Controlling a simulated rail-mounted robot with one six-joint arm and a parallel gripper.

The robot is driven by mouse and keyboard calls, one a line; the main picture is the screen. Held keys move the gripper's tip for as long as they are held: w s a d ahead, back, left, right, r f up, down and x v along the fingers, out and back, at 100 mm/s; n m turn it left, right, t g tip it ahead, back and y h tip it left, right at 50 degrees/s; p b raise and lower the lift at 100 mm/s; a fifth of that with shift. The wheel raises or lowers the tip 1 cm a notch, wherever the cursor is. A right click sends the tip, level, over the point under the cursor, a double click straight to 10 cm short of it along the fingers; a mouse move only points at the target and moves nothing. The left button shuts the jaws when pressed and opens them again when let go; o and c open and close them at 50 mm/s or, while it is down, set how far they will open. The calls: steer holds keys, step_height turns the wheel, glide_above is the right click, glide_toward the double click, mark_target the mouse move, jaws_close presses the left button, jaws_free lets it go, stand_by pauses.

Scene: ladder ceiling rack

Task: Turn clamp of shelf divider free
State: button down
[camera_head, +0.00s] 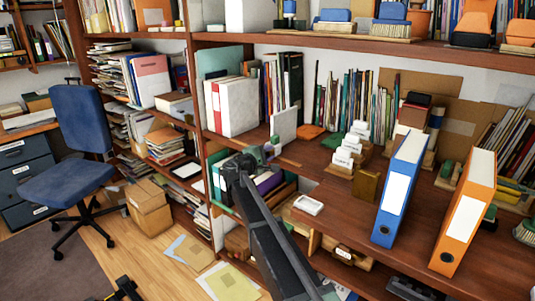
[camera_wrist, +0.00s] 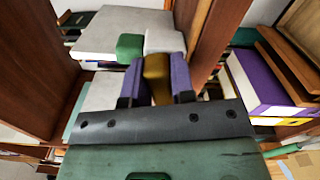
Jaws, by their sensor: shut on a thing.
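My gripper (camera_wrist: 156,82) has its two purple fingers closed on the brass-coloured clamp piece (camera_wrist: 157,68), one finger on each side. A green block (camera_wrist: 130,45) and a white block (camera_wrist: 165,41) sit just beyond the fingertips. A pale grey-white panel (camera_wrist: 112,30), seemingly the shelf divider, lies behind them. In the head view the white divider (camera_head: 284,127) stands upright at the shelf's front edge. My gripper (camera_head: 263,154) is just below and left of it at that edge. The clamp is too small and hidden there to make out.
The wooden shelf carries white binders (camera_head: 231,106) left of the divider. A blue binder (camera_head: 399,190) and an orange binder (camera_head: 465,213) stand at the right. Brown boards rise on both sides there.

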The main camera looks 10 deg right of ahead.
steer(key=shift+f+m, duration=0.15)
steer(key=shift+m, duration=1.45)
steer(key=c, duration=1)
jaws_free()
steer(key=shift+o, duration=0.2)
steer(key=shift+s, duration=0.1)
steer(key=v, duration=1)
steer(key=shift+s+a, duration=0.2)
steer(key=shift+a, duration=0.1)
